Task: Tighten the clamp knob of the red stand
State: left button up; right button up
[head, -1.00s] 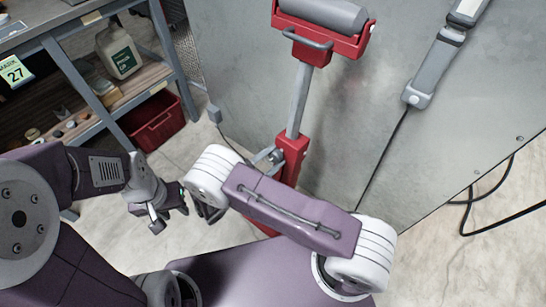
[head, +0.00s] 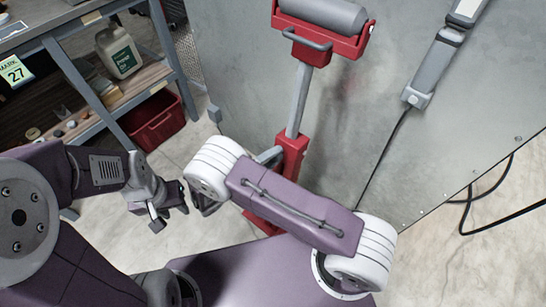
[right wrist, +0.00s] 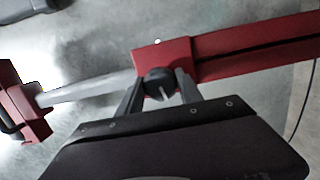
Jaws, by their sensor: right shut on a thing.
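The red stand (head: 291,158) stands upright, with a grey post (head: 299,100) rising from its red sleeve to a red head with a grey roller (head: 325,14). In the right wrist view, the black clamp knob (right wrist: 159,82) sits at the end of the red sleeve (right wrist: 245,55), by the post. My right gripper (right wrist: 158,88) is shut on the knob, one finger on each side. In the head view my right arm hides the knob and most of that gripper. My left gripper (head: 170,213) is away to the left, its fingers apart and empty.
A shelf rack (head: 75,75) at the left holds a white jug (head: 119,52) and small items. A red crate (head: 155,122) is under it. A grey metal panel (head: 390,150) stands behind the stand, with a grey device (head: 435,65) and cable on it.

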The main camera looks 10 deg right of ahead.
jog(key=shift+m, duration=0.6)
jog(key=o, duration=1.4)
jog(key=shift+c, duration=0.2)
